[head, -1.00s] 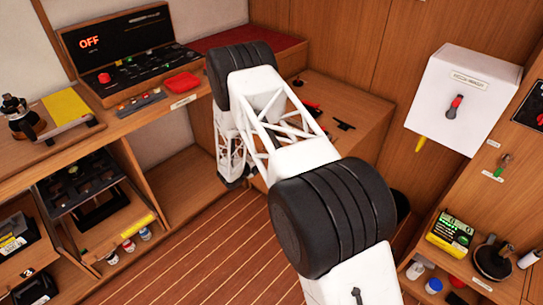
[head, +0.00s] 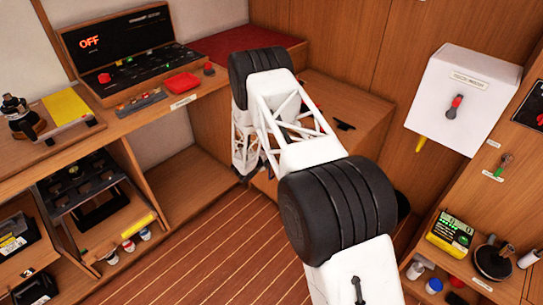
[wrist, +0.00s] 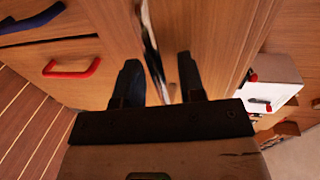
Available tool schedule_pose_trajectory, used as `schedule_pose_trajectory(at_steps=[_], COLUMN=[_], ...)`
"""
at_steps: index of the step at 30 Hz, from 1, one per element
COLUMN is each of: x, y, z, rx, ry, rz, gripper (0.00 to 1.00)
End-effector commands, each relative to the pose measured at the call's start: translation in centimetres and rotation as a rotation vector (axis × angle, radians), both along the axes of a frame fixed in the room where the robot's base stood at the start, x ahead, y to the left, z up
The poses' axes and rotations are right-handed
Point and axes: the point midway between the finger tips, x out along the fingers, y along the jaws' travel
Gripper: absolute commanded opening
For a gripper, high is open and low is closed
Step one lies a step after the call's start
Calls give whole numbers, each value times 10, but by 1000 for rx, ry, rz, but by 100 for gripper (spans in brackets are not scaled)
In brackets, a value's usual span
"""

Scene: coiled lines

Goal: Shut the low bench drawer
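The low wooden bench (head: 345,92) stands at the back, partly behind my arm; its drawer front is hidden in the head view. The wrist view shows a wooden front with a red handle (wrist: 72,68) at the left. A blue handle (wrist: 30,18) sits above it, past a dark seam. I cannot tell which front is the low drawer's, or how far it stands out. My gripper (wrist: 160,84) is open, its two dark fingers apart beside the wood. A shiny strip (wrist: 152,45) shows between them; I cannot tell whether they touch anything. The fingers are hidden in the head view.
A desk with a control panel (head: 118,48) and open shelves (head: 100,195) stands at the left. A white box with a lever (head: 465,98) hangs on the right wall. A counter at the right holds a pan (head: 493,262). The striped floor (head: 205,255) is clear.

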Motion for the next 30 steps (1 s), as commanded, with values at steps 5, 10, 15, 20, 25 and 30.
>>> schedule_pose_trajectory(at_steps=[5, 10, 15, 20, 25, 30], x=[0, 0, 0, 0, 3, 18], y=[0, 0, 0, 0, -4, -19], z=[0, 0, 0, 0, 0, -1], rx=[0, 0, 0, 0, 0, -2], ry=[0, 0, 0, 0, 0, 0], rz=[0, 0, 0, 0, -1, -1], gripper=[36, 24, 0, 0, 0, 0])
